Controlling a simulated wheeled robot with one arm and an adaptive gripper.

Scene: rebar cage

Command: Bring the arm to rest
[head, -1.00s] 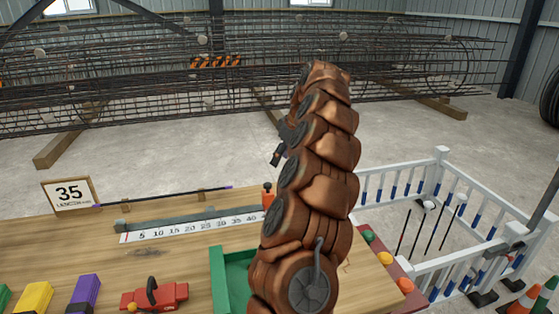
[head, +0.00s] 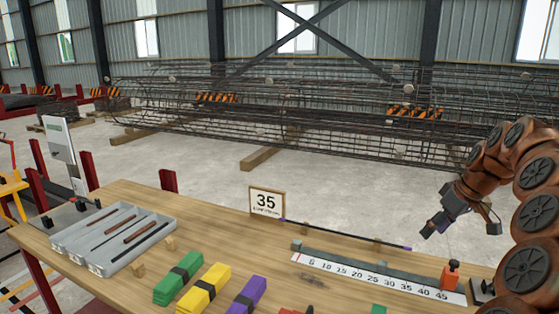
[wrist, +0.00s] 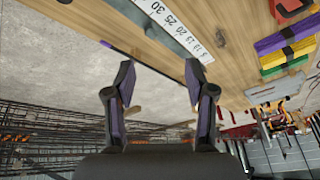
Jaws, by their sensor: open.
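My gripper (head: 437,222) hangs at the end of my brown segmented arm at the right of the head view. It is above the far edge of the wooden table, past the ruler's right part. In the wrist view my gripper (wrist: 157,90) has its two dark fingers spread apart. Nothing is held between them; table edge and grey floor show behind.
A rebar cage (head: 300,110) lies behind, beyond open floor.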

